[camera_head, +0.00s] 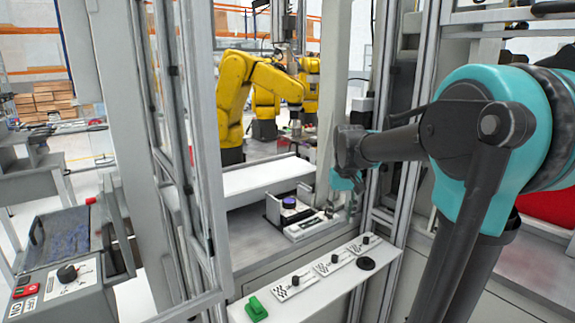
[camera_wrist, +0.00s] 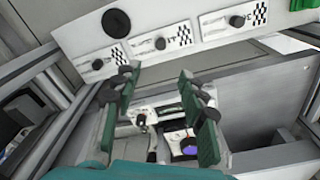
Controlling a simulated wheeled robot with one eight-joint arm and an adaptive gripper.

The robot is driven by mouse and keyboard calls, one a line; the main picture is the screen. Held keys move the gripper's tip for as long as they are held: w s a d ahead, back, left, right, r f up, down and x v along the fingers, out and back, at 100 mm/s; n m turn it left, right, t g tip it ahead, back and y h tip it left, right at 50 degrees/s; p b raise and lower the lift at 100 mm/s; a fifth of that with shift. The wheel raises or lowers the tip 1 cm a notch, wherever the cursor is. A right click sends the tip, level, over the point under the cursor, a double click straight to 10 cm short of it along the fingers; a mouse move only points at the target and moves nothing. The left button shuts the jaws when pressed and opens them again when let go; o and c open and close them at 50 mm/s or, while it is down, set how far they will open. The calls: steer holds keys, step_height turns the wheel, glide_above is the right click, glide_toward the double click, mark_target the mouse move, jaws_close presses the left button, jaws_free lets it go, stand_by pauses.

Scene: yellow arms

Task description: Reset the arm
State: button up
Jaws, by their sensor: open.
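My arm (camera_head: 470,150) reaches in from the right in the head view, bent at a large teal joint. My gripper (camera_head: 342,205) hangs at its far end, small and partly unclear against the frame posts. In the wrist view my gripper (camera_wrist: 158,98) shows two green-padded fingers spread apart with nothing held between them. Beyond the fingers is a small white and black fixture with a purple round top (camera_wrist: 187,148), also visible in the head view (camera_head: 289,202). The gripper is above or in front of this fixture; contact cannot be told.
A white ledge (camera_head: 268,296) carries three plates with black knobs (camera_head: 332,263), a black disc (camera_head: 366,263) and a green block (camera_head: 255,308). Grey metal posts (camera_head: 190,160) stand close to the arm. Yellow robot arms (camera_head: 235,90) stand behind. A control box (camera_head: 65,285) is at lower left.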

steer(key=s+d+f+m+t, duration=0.1)
steer(key=s+d+f+t, duration=0.1)
steer(key=s+f, duration=1.5)
steer(key=shift+s+d+f+t, duration=0.3)
steer(key=shift+s+d+t, duration=0.1)
steer(key=shift+s+t, duration=0.25)
